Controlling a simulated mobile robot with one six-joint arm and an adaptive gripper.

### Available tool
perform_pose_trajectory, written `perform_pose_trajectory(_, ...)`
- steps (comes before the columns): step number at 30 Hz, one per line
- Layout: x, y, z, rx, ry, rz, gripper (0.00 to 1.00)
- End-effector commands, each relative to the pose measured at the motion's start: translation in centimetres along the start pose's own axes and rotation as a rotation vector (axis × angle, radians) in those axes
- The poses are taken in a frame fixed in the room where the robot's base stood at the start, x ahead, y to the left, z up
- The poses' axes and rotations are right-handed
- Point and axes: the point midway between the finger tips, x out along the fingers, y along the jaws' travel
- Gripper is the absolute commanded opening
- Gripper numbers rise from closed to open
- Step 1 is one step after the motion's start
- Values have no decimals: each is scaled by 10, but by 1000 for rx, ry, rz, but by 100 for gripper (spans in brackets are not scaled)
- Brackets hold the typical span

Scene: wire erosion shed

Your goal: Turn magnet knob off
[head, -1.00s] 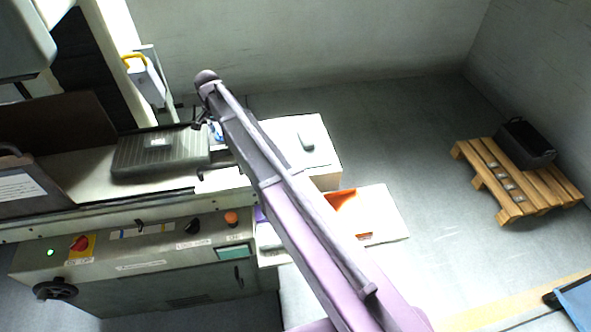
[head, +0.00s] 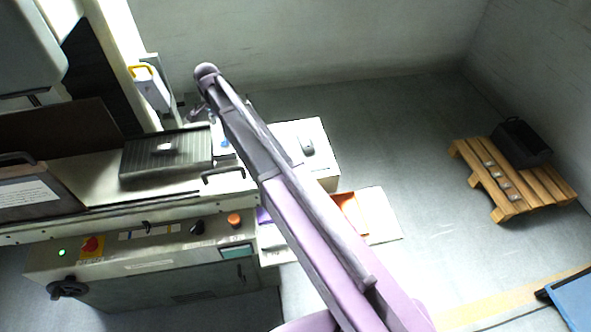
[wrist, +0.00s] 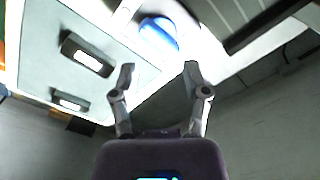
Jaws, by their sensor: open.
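The machine's front panel (head: 160,255) carries a black knob (head: 197,228), a red switch (head: 91,244) on a yellow plate, an orange button (head: 234,219) and a small dark lever (head: 147,228). The labels are too small to read, so I cannot tell which control is the magnet knob or its setting. A ribbed grey block (head: 190,150) lies on the machine bed above the panel. My gripper (head: 197,114) is beyond the block's right end, above and behind the panel. In the wrist view my gripper (wrist: 158,70) is open and empty, with a blue round object (wrist: 159,38) beyond its fingertips.
A black handle (head: 222,176) stands at the bed's front edge. A dark handwheel (head: 67,289) projects at the panel's lower left. A white-topped cabinet (head: 318,155) and an orange tray (head: 350,212) are right of the machine. A pallet (head: 500,185) carries a black crate (head: 521,142). Open floor lies between.

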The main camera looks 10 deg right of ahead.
Motion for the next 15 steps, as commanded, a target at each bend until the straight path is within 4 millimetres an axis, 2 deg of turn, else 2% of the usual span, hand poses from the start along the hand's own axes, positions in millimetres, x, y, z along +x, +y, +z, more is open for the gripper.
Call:
perform_pose_trajectory(1, -9, 0, 0, 0, 0, 0, 60)
perform_pose_trajectory(15, -48, 0, 0, 0, 0, 0, 60)
